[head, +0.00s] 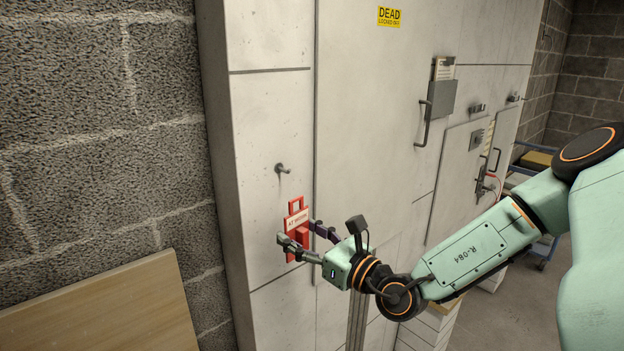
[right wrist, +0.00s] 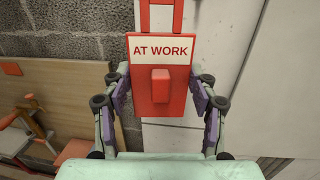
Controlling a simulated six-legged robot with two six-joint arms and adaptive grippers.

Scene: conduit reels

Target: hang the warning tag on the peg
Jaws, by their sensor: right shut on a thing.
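The warning tag (head: 297,220) is red with a white band and a square loop at its top. In the right wrist view the tag (right wrist: 160,100) reads "AT WORK" and has a raised red block on its front. My right gripper (head: 303,238) is shut on the tag, with its fingers at the tag's two sides. The tag is upright in front of the pale cabinet. The peg (head: 283,168) is a short grey stud on the cabinet face, above and slightly left of the tag's loop. The loop is apart from the peg. My left gripper is not in view.
The pale cabinet (head: 262,120) carries a yellow "DEAD LOCKED OFF" sign (head: 389,16), a grey document holder (head: 441,98) and a door handle (head: 424,122) to the right. A wooden board (head: 110,305) leans at lower left by the block wall (head: 90,120).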

